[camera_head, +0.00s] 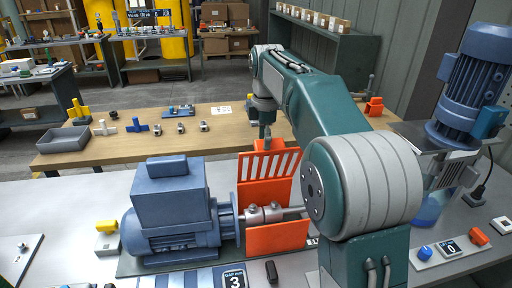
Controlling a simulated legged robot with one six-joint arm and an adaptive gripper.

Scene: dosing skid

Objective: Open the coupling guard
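The orange coupling guard (268,165) stands between the blue motor and my arm. Its slatted panel is raised and leans up behind the shaft. Below it, the silver shaft coupling (262,213) is exposed, with a plain orange panel (277,238) in front of and under it. My gripper (265,139) points down at the top edge of the slatted panel, by an orange tab there. The fingertips are small and overlap the tab, so I cannot tell whether they are shut on it or only beside it.
The blue motor (170,220) stands left of the guard. A yellow-topped block (107,238) sits left of it. Behind is a wooden bench (110,155) with fittings and a grey tray (63,139). A vertical blue motor (472,80) stands at right.

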